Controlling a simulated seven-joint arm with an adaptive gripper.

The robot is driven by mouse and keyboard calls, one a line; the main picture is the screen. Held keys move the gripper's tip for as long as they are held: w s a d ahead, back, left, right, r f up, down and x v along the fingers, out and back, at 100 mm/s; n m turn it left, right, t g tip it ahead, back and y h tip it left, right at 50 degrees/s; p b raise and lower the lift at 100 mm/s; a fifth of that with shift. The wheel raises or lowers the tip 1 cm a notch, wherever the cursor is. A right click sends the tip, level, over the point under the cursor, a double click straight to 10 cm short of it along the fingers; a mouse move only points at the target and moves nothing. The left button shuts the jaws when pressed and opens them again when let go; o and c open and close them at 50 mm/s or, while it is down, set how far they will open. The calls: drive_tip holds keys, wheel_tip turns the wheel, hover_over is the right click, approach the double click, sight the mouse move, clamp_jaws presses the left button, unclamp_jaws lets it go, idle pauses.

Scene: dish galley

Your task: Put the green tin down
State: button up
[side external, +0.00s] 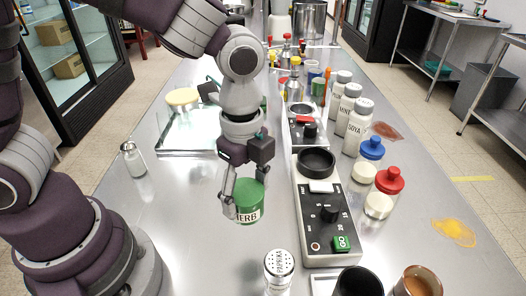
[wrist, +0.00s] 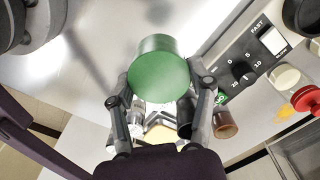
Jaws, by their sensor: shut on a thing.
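The green tin (side external: 247,199) has a white label with dark lettering that reads "ERB" where it shows. My gripper (side external: 246,197) is shut on it, one finger on each side. In the side view the tin is at the middle, left of the black-and-white dial machine; whether its base touches the steel counter (side external: 190,240) I cannot tell. In the wrist view the round green end of the tin (wrist: 159,72) sits between my two fingers (wrist: 160,95).
The dial machine (side external: 328,225) with a black cup on top stands just right of the tin. A shaker (side external: 279,268) stands in front, a metal-topped shaker (side external: 133,160) at left. Jars with red (side external: 390,181) and blue lids stand at right.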

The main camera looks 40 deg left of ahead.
wheel_tip(320, 180, down, 10)
drive_tip(key=shift+r, duration=0.2)
drive_tip(key=shift+f, duration=0.1)
drive_tip(key=o, duration=1.2)
drive_tip(key=shift+o, duration=0.2)
drive_tip(key=shift+n, duration=0.6)
drive_tip(key=r, duration=0.7)
drive_tip(key=a+r, duration=0.1)
drive_tip(key=r, duration=0.3)
drive_tip(key=shift+s+r, duration=0.1)
drive_tip(key=shift+s, duration=0.05)
drive_tip(key=s+a+r+n+t, duration=0.3)
drive_tip(key=a+r+n+t, duration=0.2)
drive_tip(key=n, duration=0.9)
drive_tip(key=a+r, duration=0.2)
drive_tip(key=a, duration=0.2)
drive_tip(key=shift+a+r+n, duration=0.15)
drive_tip(key=shift+r+n, duration=0.1)
drive_tip(key=shift+n, duration=0.05)
drive_tip(key=shift+o, duration=0.4)
drive_tip(key=shift+s+a+r+n+t, duration=0.1)
drive_tip(key=shift+s+a+n+t, duration=0.25)
drive_tip(key=shift+n, duration=0.35)
